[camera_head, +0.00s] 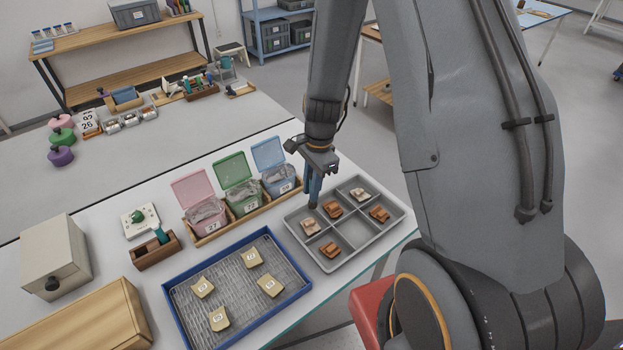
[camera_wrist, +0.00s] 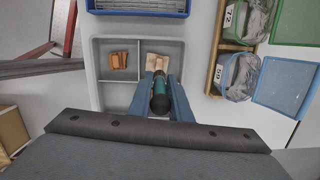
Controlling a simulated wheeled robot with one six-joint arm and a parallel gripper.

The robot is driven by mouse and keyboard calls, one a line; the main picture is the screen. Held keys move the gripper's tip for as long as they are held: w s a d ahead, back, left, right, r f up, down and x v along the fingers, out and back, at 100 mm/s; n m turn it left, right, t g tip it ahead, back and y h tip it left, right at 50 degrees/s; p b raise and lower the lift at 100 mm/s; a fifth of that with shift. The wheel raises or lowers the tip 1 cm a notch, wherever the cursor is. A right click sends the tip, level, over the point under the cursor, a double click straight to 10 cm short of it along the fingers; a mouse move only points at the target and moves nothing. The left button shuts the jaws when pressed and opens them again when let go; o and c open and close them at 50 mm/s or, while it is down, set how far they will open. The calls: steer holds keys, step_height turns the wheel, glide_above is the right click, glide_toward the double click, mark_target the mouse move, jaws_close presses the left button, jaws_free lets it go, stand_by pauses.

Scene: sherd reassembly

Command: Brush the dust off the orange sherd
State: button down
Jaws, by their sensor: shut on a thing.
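My gripper (camera_head: 314,203) is shut on a teal, dark-ended brush handle (camera_wrist: 160,92) and points down over the grey compartment tray (camera_head: 355,237). The brush's bristles cannot be made out. Orange-brown sherds lie in the tray: one in the front-left compartment (camera_head: 330,250), one just beside the gripper (camera_head: 333,209), one at the right (camera_head: 380,214). The front-left one also shows in the wrist view (camera_wrist: 119,60). A paler, buff sherd (camera_head: 310,226) lies in the left compartment, partly behind the gripper in the wrist view. Which sherd bears dust cannot be told.
A blue-rimmed tray (camera_head: 237,333) with labelled tan pieces stands in front. Pink, green and blue lidded boxes (camera_head: 238,193) stand in a wooden rack behind left. A wooden holder (camera_head: 155,252) carries a teal item. The middle front compartment is empty.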

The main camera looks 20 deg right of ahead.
mark_target(310, 204)
steer(key=shift+r+p, duration=0.55)
steer(key=shift+r, duration=0.4)
steer(key=shift+f, duration=0.15)
steer(key=shift+a+f+b, duration=0.15)
steer(key=shift+f+b, duration=0.45)
steer(key=shift+f, duration=0.85)
steer(key=shift+a+f+b, duration=0.1)
steer(key=shift+f+b, duration=0.5)
steer(key=shift+f, duration=0.85)
steer(key=shift+f+b, duration=0.65)
steer(key=shift+f, duration=0.4)
steer(key=shift+s, duration=0.1)
